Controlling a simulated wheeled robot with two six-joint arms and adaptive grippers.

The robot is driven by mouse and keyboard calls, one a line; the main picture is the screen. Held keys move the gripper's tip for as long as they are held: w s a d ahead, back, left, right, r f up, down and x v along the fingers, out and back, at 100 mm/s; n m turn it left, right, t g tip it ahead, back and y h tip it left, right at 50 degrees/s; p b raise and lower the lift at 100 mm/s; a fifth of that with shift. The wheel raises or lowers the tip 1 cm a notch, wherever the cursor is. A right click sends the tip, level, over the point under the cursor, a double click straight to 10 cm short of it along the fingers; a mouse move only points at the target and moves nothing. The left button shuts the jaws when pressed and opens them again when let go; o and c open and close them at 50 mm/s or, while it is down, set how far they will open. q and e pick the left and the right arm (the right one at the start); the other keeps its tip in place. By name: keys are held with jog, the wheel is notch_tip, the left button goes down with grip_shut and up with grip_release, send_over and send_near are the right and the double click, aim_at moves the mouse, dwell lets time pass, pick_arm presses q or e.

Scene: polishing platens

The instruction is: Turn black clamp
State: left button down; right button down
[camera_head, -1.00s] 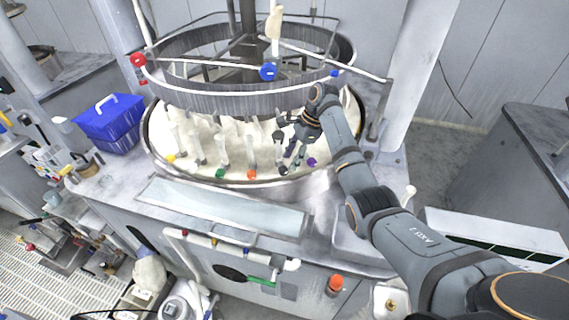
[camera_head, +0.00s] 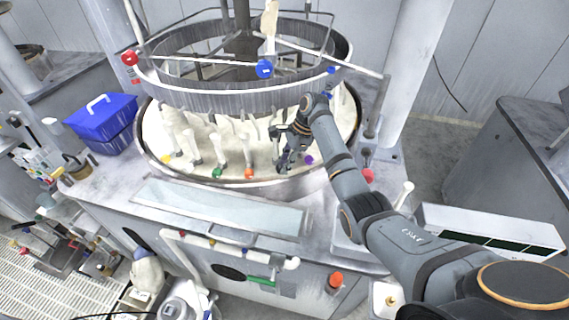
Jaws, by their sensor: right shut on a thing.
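My right gripper (camera_head: 287,158) reaches in from the right over the round polishing platen (camera_head: 180,140). It is shut at a dark clamp (camera_head: 284,168) near the platen's front rim. The gripper hides much of this clamp, so its exact angle is hard to tell. Other clamps stand in a row to its left, with an orange knob (camera_head: 249,173), a green knob (camera_head: 216,173) and a yellow knob (camera_head: 166,158). A purple knob (camera_head: 308,160) is just right of the gripper. My left gripper is not in view.
A metal ring frame (camera_head: 200,98) hangs above the platen, close over my right wrist, with a red ball (camera_head: 129,58) and a blue ball (camera_head: 264,69). A blue box (camera_head: 100,118) stands at left. A pale panel (camera_head: 215,205) lies in front.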

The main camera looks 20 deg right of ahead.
jog(key=shift+a+r+h, duration=0.1)
jog(key=shift+a+h, duration=0.1)
jog(key=shift+h, duration=0.5)
jog(key=shift+a+r+h, duration=0.1)
jog(key=shift+a+h, duration=0.1)
jog(key=shift+h, duration=0.5)
jog(key=c, duration=1.2)
grip_release()
jog(key=shift+o, duration=0.2)
jog(key=shift+f, duration=0.1)
